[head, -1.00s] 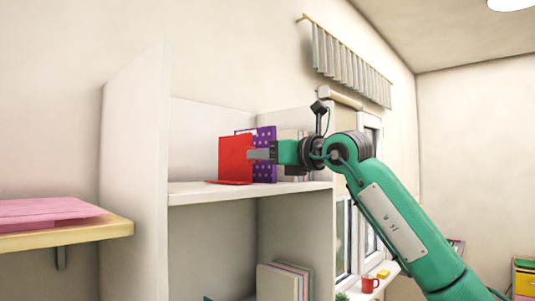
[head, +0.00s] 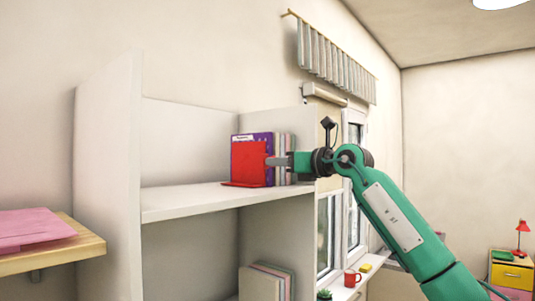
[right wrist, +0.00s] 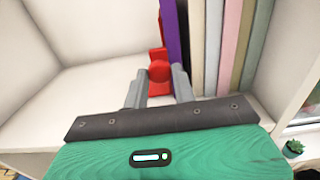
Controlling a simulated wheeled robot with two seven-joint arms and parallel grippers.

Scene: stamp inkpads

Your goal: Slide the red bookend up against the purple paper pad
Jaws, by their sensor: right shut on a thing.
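The red bookend (head: 248,165) stands upright on the white upper shelf, its foot flat on the board. The purple paper pad (head: 262,138) stands just behind it in the head view and is mostly hidden by it. In the right wrist view the purple pad (right wrist: 173,35) is a thin edge close along the right side of the red bookend (right wrist: 157,54); I cannot tell whether they touch. My right gripper (head: 272,161) is shut on the bookend's red knob (right wrist: 159,71), which sits between its fingers. My left gripper is not in view.
Several pale books or pads (right wrist: 230,45) stand in a row right of the purple pad. The shelf board (head: 190,197) is clear to the left, up to the side panel (head: 107,180). A wooden wall shelf (head: 85,246) is at far left. A red mug (head: 352,278) stands on the windowsill.

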